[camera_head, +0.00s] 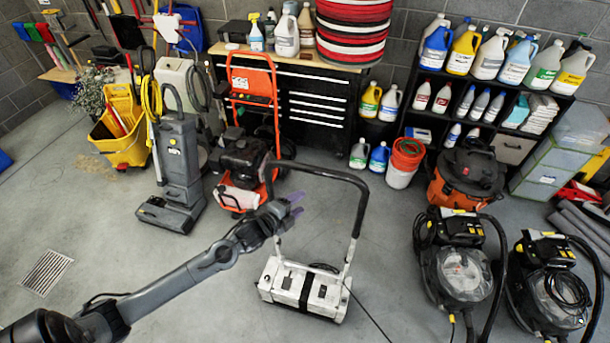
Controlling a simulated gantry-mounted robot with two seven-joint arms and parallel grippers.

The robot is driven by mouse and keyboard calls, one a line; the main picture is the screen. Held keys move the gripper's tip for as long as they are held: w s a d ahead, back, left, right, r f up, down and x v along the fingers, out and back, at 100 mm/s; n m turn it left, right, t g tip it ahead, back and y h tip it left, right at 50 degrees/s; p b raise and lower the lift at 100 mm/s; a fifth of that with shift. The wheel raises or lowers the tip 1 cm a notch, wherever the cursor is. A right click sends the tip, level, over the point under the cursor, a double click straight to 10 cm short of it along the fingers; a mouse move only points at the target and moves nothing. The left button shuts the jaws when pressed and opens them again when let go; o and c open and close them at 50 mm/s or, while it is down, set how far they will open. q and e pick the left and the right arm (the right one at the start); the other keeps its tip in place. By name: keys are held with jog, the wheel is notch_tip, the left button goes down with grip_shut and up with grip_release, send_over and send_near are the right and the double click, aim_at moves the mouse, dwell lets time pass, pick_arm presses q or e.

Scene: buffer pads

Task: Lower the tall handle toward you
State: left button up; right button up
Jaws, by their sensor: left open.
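A white floor machine (303,288) stands on the grey floor at the centre bottom of the head view. Its tall handle (330,172) is a black and grey U-shaped bar that rises upright from the machine's two sides. My left arm comes in from the lower left. My left gripper (296,204) is open, with its purplish fingers pointing right. In the picture it lies beside the handle's left upright, inside the loop's outline; I cannot tell whether it touches the bar. My right gripper is not in the view.
Two black vacuums (462,272) stand to the right. An orange pressure washer (250,150) and a grey upright scrubber (180,165) stand behind and left. A dark cord runs from the machine across the floor. The floor at left, near a drain grate (46,272), is clear.

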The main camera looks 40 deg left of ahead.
pick_arm(q)
jog(key=t+b, duration=0.1)
send_near(319, 168)
jog(key=f, duration=0.2)
jog(key=shift+m, duration=0.3)
jog(key=w, duration=0.3)
jog(key=w+f, duration=0.1)
jog(key=w, duration=0.3)
jog(key=w+a+p, duration=0.1)
jog(key=w, duration=0.3)
jog(key=shift+w+f, duration=0.1)
jog(key=shift+f, duration=0.2)
jog(key=shift+c, duration=0.5)
grip_shut()
